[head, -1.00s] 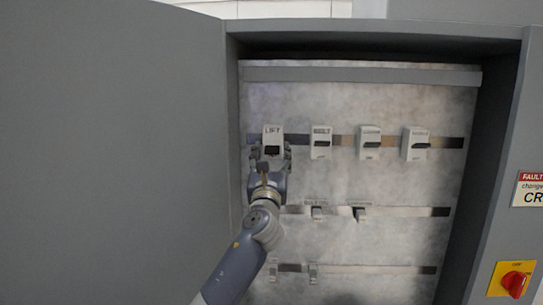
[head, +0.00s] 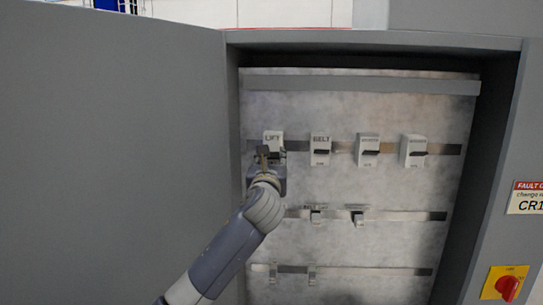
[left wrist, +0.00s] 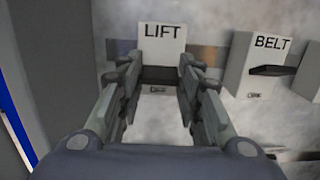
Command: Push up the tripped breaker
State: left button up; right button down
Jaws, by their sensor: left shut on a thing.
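The white LIFT breaker (head: 274,137) is the leftmost in the top row of the open cabinet. Its upper label part shows in the head view. My left gripper (head: 268,153) is in front of its lower part and hides the lever there. In the left wrist view the fingers stand on both sides of the LIFT breaker (left wrist: 161,40), shut on its dark lever (left wrist: 158,75), which shows between the tips. The BELT breaker (head: 320,142) is just to the right, with its dark lever sticking out. My right gripper is not in view.
Two more breakers, a third (head: 368,143) and a fourth (head: 414,143), sit farther right on the top rail. A lower rail (head: 400,215) carries small parts. The cabinet door (head: 110,160) stands open at left. A red rotary switch (head: 507,287) is at lower right.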

pick_arm(q)
jog(key=shift+r+g, duration=0.4)
jog(key=shift+g, duration=0.5)
jog(key=shift+r+g, duration=0.4)
jog(key=shift+g, duration=0.5)
jog(key=shift+r, duration=0.1)
jog(key=o, duration=1.1)
jog(key=shift+w, duration=0.1)
jog(key=shift+c, duration=0.2)
jog(key=v, duration=0.7)
jog(key=shift+s, duration=0.3)
